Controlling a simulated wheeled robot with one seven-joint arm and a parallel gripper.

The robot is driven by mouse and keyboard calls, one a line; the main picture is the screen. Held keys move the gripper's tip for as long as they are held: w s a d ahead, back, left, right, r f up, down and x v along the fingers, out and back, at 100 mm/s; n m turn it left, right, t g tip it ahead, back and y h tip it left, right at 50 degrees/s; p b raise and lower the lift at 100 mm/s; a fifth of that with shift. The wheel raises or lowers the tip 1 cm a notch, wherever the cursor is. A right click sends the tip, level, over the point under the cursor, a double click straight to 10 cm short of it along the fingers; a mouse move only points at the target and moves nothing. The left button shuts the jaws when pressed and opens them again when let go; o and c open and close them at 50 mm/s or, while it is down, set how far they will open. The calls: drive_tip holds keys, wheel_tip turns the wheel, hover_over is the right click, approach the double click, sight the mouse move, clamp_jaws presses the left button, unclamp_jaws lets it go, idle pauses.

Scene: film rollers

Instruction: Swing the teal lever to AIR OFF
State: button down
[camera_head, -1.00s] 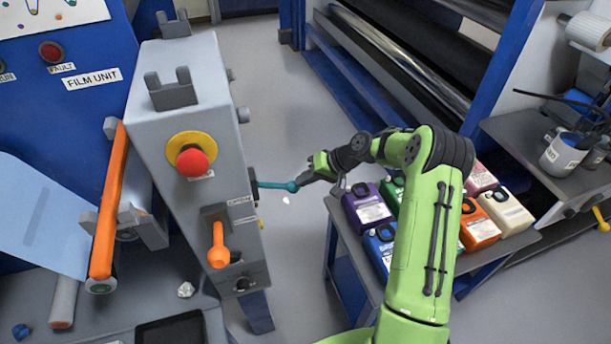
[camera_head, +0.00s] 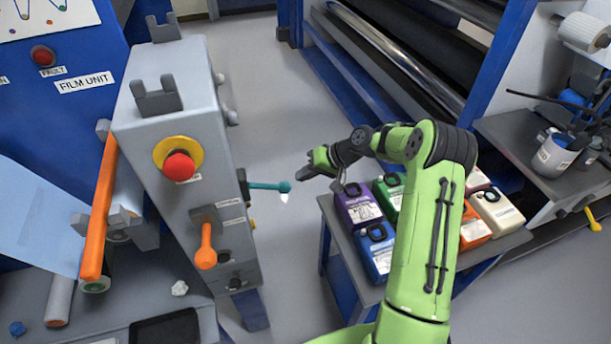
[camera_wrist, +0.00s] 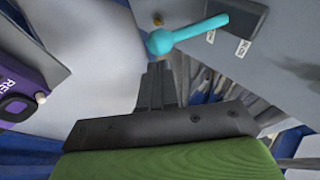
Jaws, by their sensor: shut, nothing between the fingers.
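The teal lever (camera_head: 265,186) sticks out to the right, roughly level, from the right side of the grey machine housing. Its round knob is at the free end. In the wrist view the lever (camera_wrist: 190,35) runs from a dark mount at upper right down to its knob, just beyond my fingertips. My gripper (camera_head: 303,174) is shut and empty, a little right of and above the knob, with a small gap in the head view. In the wrist view the shut fingers (camera_wrist: 160,85) point at the knob. Two small white labels (camera_wrist: 243,47) by the mount are too small to read.
An orange handle (camera_head: 206,250) and a red button (camera_head: 179,166) are on the housing's front. A table with several coloured jugs, including a purple one (camera_head: 358,205), stands under my arm at right. Open floor (camera_head: 265,110) lies behind the lever.

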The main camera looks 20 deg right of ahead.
drive_tip(key=v, duration=1)
drive_tip(key=shift+d+f, duration=0.15)
drive_tip(key=shift+d, duration=0.15)
drive_tip(key=shift+s+d, duration=0.1)
drive_tip(key=shift+d, duration=0.05)
